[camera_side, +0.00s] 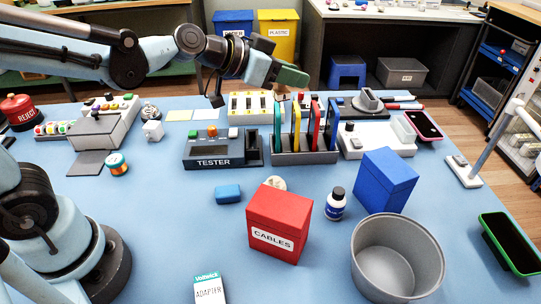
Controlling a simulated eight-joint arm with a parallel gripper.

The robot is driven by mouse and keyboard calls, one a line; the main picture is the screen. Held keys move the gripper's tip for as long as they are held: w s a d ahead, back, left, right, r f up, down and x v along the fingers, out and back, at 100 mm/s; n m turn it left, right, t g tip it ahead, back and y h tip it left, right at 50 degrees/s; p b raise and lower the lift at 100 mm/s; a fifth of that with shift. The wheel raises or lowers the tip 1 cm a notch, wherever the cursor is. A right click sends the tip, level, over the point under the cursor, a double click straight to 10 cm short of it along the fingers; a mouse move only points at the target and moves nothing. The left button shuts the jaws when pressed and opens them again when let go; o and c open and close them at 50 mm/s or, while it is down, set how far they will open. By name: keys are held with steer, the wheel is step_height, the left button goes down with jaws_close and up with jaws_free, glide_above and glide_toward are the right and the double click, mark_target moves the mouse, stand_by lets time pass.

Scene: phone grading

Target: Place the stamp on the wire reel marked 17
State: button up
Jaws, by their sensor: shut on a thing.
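My gripper (268,66) is raised above the back of the table and is shut on a dark green slab-like thing (292,77), seen edge-on. A small wire reel (117,164) with orange and teal bands stands on the table at the left. I cannot read a number on it. A pale round thing (275,183) is partly hidden behind the red box, and I cannot tell whether it is a reel. A red round-topped thing (18,111) marked REJECT stands at the far left and may be the stamp. My gripper is well apart from all of these.
The red CABLES box (278,222), blue box (386,180), grey bin (397,258) and small bottle (336,203) crowd the front right. The TESTER (222,150) and a rack (305,157) of coloured slabs stand mid-table. The table left of the blue block (228,193) is clear.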

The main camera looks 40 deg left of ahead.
mark_target(275, 92)
steer(key=s+a+n+t+y, duration=0.1)
steer(key=s+a+n+y, duration=0.35)
steer(key=s+a, duration=0.35)
steer(key=s+f, duration=0.1)
steer(key=s+a+f, duration=0.1)
steer(key=f, duration=0.1)
steer(key=shift+s+a+f, duration=0.25)
steer(key=shift+s, duration=0.15)
steer(key=w+d+m+h, duration=0.1)
steer(key=w+d, duration=0.1)
steer(key=w+d+r+m+h, duration=0.1)
steer(key=w+d, duration=0.2)
steer(key=w+d+r+m+h, duration=0.1)
steer(key=w+d+m+h, duration=0.1)
steer(key=w+d, duration=0.1)
steer(key=shift+d+r+g, duration=0.15)
steer(key=shift+r+g, duration=0.05)
steer(key=shift+g, duration=0.2)
jaws_close()
steer(key=w+d+f+m+g+h, duration=0.1)
steer(key=w+d+m+g+h, duration=0.2)
steer(key=w+d, duration=0.4)
steer(key=d+m+h, duration=0.1)
steer(key=d+m, duration=0.1)
steer(key=d, duration=0.2)
steer(key=shift+w, duration=0.3)
steer(key=shift+f+h, duration=0.15)
steer(key=shift+h, duration=0.1)
step_height(275, 92, down, 18)
steer(key=shift+r, duration=0.25)
